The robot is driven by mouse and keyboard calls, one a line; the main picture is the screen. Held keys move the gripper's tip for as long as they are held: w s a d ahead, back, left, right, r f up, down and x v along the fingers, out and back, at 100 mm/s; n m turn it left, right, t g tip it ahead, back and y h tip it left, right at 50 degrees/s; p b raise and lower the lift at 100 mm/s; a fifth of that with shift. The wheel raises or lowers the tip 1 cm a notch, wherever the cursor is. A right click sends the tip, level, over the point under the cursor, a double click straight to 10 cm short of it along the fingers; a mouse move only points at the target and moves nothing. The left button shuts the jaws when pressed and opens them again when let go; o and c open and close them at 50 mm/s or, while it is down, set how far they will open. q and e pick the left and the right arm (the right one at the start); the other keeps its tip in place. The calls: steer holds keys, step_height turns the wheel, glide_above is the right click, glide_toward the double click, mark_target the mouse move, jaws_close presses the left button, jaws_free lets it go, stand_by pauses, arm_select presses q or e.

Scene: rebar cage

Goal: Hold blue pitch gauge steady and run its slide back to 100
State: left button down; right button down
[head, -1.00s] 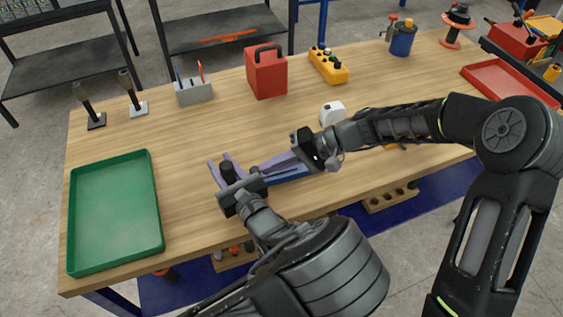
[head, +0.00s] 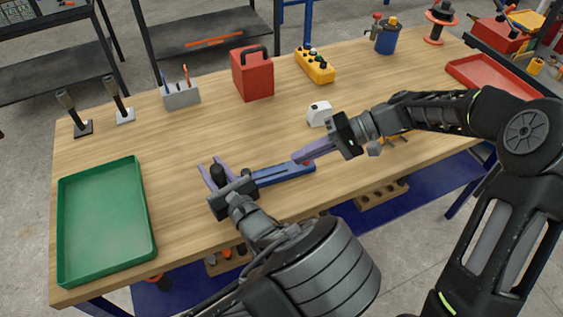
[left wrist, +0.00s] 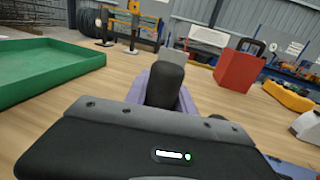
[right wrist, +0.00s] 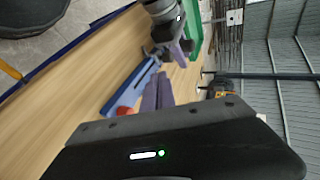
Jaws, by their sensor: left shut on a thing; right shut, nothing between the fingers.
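The blue pitch gauge (head: 285,173) lies on the wooden table, its long bar running left to right. A black upright grip (head: 217,174) stands at its left end. My left gripper (head: 212,170) is shut around that grip, which also shows between its purple fingers in the left wrist view (left wrist: 165,84). My right gripper (head: 299,158) is shut and empty, its fingertips just above and beside the bar's right end. A red piece (right wrist: 124,110) shows there in the right wrist view, beside the fingers (right wrist: 158,90). The scale marks are too small to read.
A green tray (head: 62,235) lies at the left. A white device (head: 320,113), a red box (head: 252,75) and a yellow button box (head: 315,66) stand behind the gauge. The table between tray and gauge is clear.

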steer(key=v, duration=0.3)
arm_select(q)
steer(key=c, duration=1)
jaws_free()
steer(key=shift+s, duration=0.1)
steer(key=v, duration=1.2)
steer(key=shift+f, duration=0.1)
